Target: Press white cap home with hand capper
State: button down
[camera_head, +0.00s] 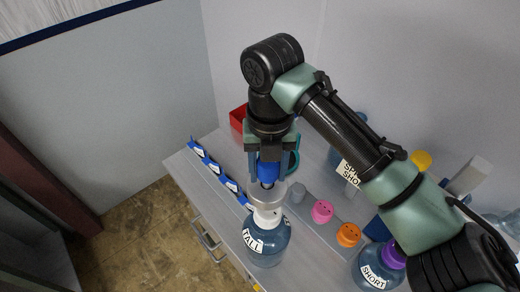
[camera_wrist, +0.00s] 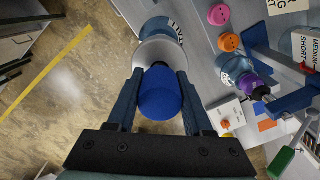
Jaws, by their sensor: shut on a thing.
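My gripper (camera_head: 268,168) is shut on the blue handle (camera_head: 268,174) of the hand capper, pointing down. The capper's pale grey bell (camera_head: 266,196) is below the fingers, over the neck of the blue jug labelled TALL (camera_head: 266,252). The white cap (camera_head: 267,217) shows on the jug's neck just under the bell; I cannot tell whether they touch. In the wrist view the blue handle (camera_wrist: 159,95) is between the fingers, with the bell (camera_wrist: 160,53) beyond it hiding the cap and part of the TALL jug (camera_wrist: 160,27). The jug stands upright.
A SHORT jug with a purple cap (camera_head: 392,257) stands at the right. A red bin (camera_head: 237,122) is behind, and a row of blue-and-black pieces (camera_head: 214,168) lines the left edge.

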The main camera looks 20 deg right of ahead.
aim_at(269, 186)
jog(key=shift+s+r, duration=0.25)
jog(key=shift+s, duration=0.25)
jog(key=shift+w+f, duration=0.2)
jog(key=shift+w, duration=0.05)
jog(key=shift+s+f+b, duration=0.2)
jog(key=shift+f+b, duration=0.55)
jog(key=shift+f, duration=0.1)
notch_tip(269, 186, down, 2)
jog(key=shift+w+f+b, duration=0.1)
jog(key=shift+w+b, duration=0.05)
jog(key=shift+b, duration=0.65)
jog(key=shift+f+b, duration=1.65)
jog(key=shift+f, duration=0.55)
jog(key=shift+f+b, duration=0.7)
jog(key=shift+f, duration=0.05)
jog(key=shift+r, duration=0.1)
jog(key=shift+r+p, duration=3)
jog(key=shift+r, duration=0.7)
